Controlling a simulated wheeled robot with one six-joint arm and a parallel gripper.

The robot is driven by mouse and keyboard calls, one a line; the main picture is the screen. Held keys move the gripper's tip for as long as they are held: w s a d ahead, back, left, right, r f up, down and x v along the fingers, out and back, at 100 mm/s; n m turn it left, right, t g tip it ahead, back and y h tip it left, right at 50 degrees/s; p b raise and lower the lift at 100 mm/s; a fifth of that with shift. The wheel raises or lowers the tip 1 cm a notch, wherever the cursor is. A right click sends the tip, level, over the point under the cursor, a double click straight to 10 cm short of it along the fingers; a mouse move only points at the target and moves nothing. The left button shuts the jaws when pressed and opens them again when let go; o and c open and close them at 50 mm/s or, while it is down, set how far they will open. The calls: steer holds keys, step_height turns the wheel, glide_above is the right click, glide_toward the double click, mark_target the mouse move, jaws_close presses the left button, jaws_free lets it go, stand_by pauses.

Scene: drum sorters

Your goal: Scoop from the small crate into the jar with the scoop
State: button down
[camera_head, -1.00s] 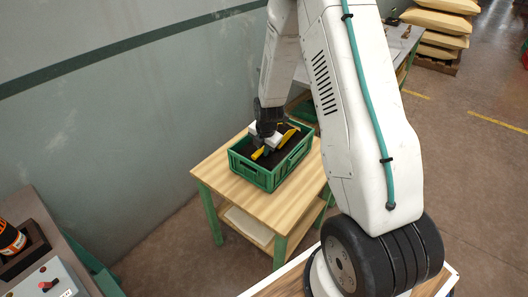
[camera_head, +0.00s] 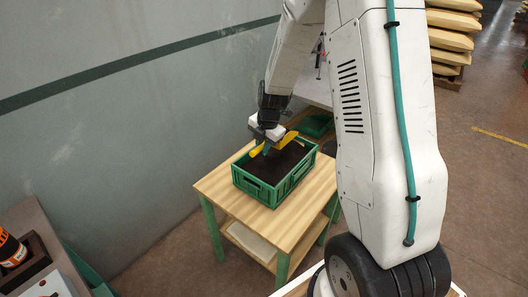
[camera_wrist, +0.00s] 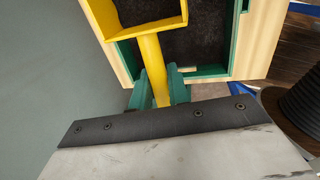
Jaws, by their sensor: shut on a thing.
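My gripper (camera_head: 267,148) is shut on the handle of a yellow scoop (camera_head: 288,139). In the wrist view the green fingers of my gripper (camera_wrist: 163,88) close on both sides of the yellow handle, and the wide scoop head (camera_wrist: 150,24) lies beyond them over dark material. The scoop is just above the small green crate (camera_head: 257,192), which holds dark granular material and stands on a wooden table. Whether the scoop carries any material is unclear. No jar can be made out with certainty; a black and orange cylinder (camera_head: 11,249) stands at the far left.
The wooden table (camera_head: 219,186) has bare top around the crate, with a grey wall (camera_head: 130,130) behind it. A bench with a white switch box (camera_head: 45,287) is at lower left. Stacked sacks (camera_head: 452,40) stand at the back right.

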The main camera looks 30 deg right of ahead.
steer(key=shift+s+a+r, duration=0.1)
steer(key=shift+a+r, duration=0.15)
steer(key=shift+r, duration=0.65)
steer(key=shift+s+f, duration=0.1)
steer(key=shift+f+t+h, duration=0.1)
steer(key=shift+t+h, duration=0.2)
steer(key=shift+h, duration=0.2)
steer(key=shift+d+f+h, duration=0.1)
steer(key=shift+f+h, duration=0.1)
steer(key=shift+h, duration=0.5)
steer(key=shift+t, duration=0.3)
steer(key=shift+f+h, duration=0.15)
steer(key=shift+h, duration=0.25)
